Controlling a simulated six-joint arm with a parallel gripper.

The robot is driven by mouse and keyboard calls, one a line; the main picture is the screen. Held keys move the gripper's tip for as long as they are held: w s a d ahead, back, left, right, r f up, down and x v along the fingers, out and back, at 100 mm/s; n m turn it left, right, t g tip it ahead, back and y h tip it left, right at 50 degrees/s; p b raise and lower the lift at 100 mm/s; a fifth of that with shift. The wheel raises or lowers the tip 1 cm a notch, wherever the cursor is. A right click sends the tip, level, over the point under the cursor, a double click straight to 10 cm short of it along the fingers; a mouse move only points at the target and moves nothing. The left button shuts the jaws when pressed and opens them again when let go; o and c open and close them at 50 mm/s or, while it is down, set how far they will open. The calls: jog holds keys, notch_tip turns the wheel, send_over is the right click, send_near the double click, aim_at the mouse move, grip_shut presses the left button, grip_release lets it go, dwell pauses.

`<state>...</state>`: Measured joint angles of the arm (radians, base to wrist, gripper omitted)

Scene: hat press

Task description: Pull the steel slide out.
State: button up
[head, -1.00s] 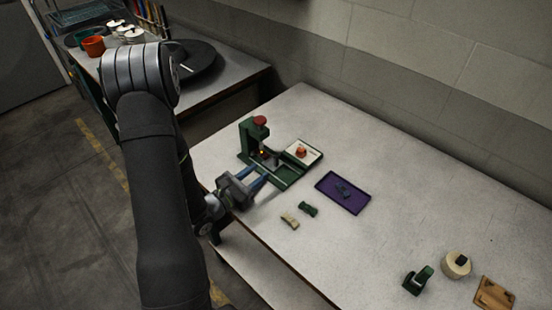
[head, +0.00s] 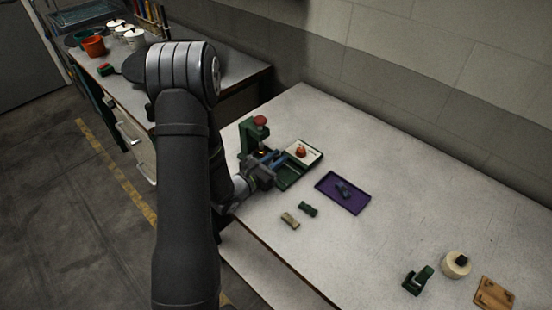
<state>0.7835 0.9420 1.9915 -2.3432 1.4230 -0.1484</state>
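The green hat press (head: 247,135) with a red knob (head: 260,120) on top stands near the left end of the table. My gripper (head: 277,157) is low at the front of the press, its blue fingers reaching in over the green base. The fingers are small and partly overlapped by the gripper body, so I cannot tell whether they are apart or closed on something. The steel slide cannot be made out; the gripper covers that part of the press. A small orange glow shows on the press just beyond the fingers.
A white tray (head: 312,148) with a red-orange piece (head: 301,151) adjoins the press. A purple tray (head: 352,204) holds a dark piece. A green piece (head: 308,209) and a beige piece (head: 290,220) lie in front. The table's middle right is clear.

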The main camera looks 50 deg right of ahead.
grip_shut()
jog(key=shift+s, duration=0.1)
jog(key=s, duration=0.8)
jog(key=shift+o, duration=1.9)
grip_release()
jog(key=shift+a, duration=0.15)
jog(key=a, duration=1.7)
